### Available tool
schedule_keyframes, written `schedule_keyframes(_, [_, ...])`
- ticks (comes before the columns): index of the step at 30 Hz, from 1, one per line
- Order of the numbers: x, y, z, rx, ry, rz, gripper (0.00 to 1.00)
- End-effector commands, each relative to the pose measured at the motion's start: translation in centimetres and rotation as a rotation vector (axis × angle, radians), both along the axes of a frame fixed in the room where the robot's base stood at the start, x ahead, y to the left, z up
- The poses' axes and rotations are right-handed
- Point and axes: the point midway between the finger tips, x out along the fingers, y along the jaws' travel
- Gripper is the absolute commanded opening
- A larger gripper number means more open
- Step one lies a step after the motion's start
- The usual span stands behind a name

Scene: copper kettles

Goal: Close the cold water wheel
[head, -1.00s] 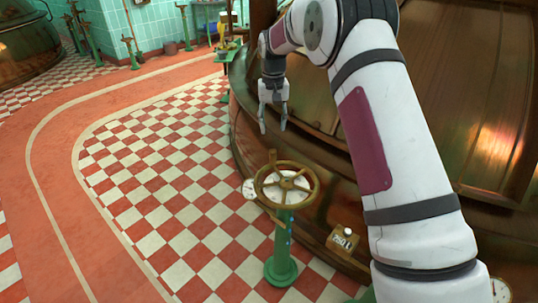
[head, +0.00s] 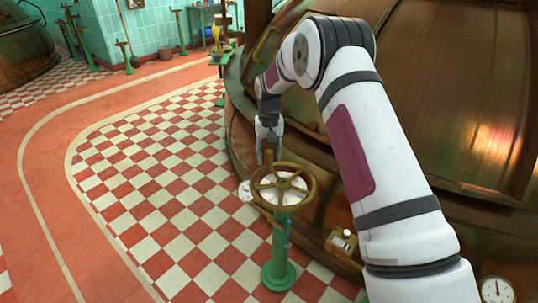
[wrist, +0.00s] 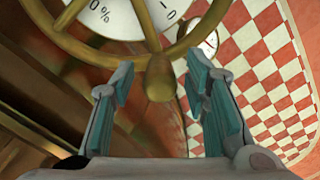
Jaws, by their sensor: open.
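The brass handwheel (head: 284,203) has several spokes and a white dial beneath it. It stands on a green pedestal (head: 279,268) beside the copper kettle. An upright spinner handle rises from its far rim. In the wrist view the wheel's rim and spokes (wrist: 183,48) fill the top, over a dial marked 0%, and the rounded handle end (wrist: 158,80) shows between the fingers. My gripper (head: 268,150) is open at the far rim. Its teal-padded fingers (wrist: 160,72) stand on either side of the handle, with gaps visible on both sides. No label naming this wheel is readable.
The copper kettle (head: 430,90) rises close on the right. A small counter box (head: 341,242) sits on its ledge, and a round gauge (head: 497,290) is at bottom right. Another gauge (head: 245,190) is just left of the wheel. The checkered floor (head: 150,180) to the left is clear.

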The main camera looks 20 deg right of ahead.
Motion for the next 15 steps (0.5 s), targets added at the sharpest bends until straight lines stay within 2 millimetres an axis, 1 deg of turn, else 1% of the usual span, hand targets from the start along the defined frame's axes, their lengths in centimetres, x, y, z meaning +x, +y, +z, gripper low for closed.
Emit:
schedule_keyframes(2, [-0.01, 0.00, 0.01, 0.000, 0.000, 0.000, 0.42])
schedule_keyframes(3, [-0.01, 0.00, 0.02, 0.000, 0.000, 0.000, 0.38])
schedule_keyframes(8, [-0.01, 0.00, 0.03, 0.000, 0.000, 0.000, 0.01])
schedule_keyframes(9, [-0.01, 0.00, 0.03, 0.000, 0.000, 0.000, 0.00])
schedule_keyframes(15, [0.04, -0.27, 0.03, 0.000, 0.000, -0.024, 0.00])
